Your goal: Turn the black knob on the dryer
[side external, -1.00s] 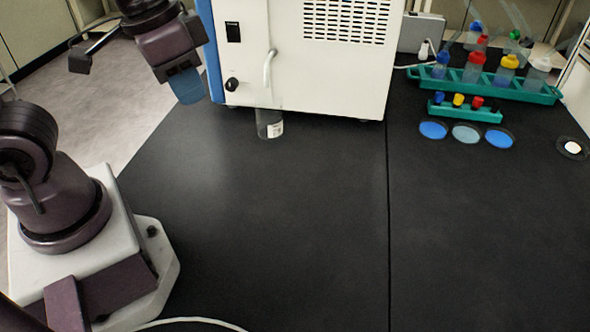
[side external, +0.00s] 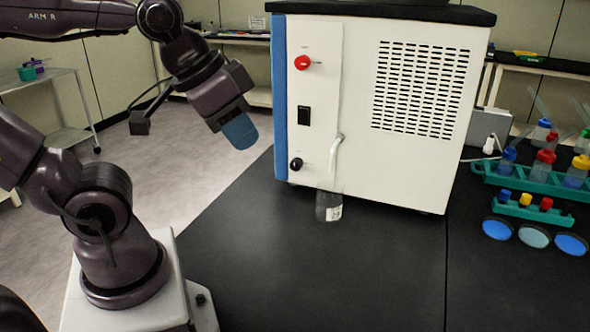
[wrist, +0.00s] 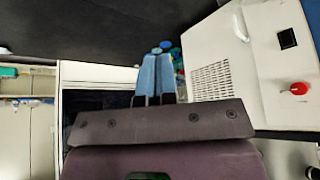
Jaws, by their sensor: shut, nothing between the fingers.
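The dryer (side external: 360,150) is a white box with a blue left edge, standing on the black bench. The black knob (side external: 296,164) is low on its side panel, below a black switch and a red knob (side external: 302,62). My gripper (side external: 240,133) is shut and empty, with blue fingers pointing down. In the side view it appears left of the dryer, apart from it and a little higher than the black knob. In the wrist view the blue fingers (wrist: 156,78) lie together, and the dryer (wrist: 235,70) is on the right.
A bent pipe (side external: 336,160) comes off the dryer beside the black knob, over a clear container (side external: 328,206). A teal rack (side external: 540,180) with coloured-cap bottles and several blue dishes (side external: 497,229) are at right. The front bench is clear.

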